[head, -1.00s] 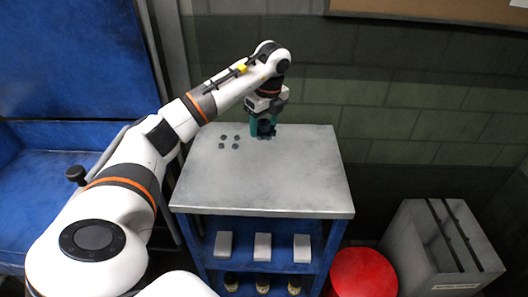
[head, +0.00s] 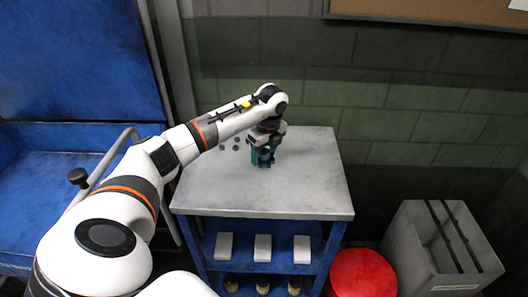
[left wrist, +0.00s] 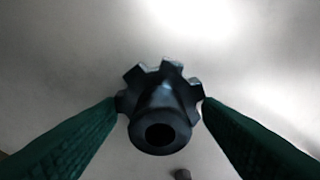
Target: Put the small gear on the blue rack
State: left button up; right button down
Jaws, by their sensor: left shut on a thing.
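The small gear (left wrist: 160,100) is dark, toothed, with a round hub and a hole at its middle. In the left wrist view it sits between the two green fingers of my left gripper (left wrist: 160,108), which touch its sides. In the head view my left gripper (head: 263,160) points down over the grey top of the blue rack (head: 310,190), near its middle. The gear is hidden by the fingers there. I cannot tell whether it touches the top. My right gripper is not in view.
Several small dark pieces (head: 236,147) lie on the rack top behind the gripper, partly covered by my arm. White boxes (head: 263,247) stand on the shelf below. A red stool (head: 362,272) and a grey bin (head: 440,245) are to the right. The rack top's right and front are clear.

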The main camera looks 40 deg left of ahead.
aim_at(268, 161)
pick_arm(q)
jog(key=o, duration=1.3)
jog(key=shift+f, duration=0.1)
jog(key=shift+r, duration=0.6)
jog(key=r, duration=0.3)
jog(key=d+r, duration=0.1)
jog(key=r, duration=0.7)
jog(key=shift+s+d+b, duration=0.1)
jog(key=shift+d+b, duration=0.3)
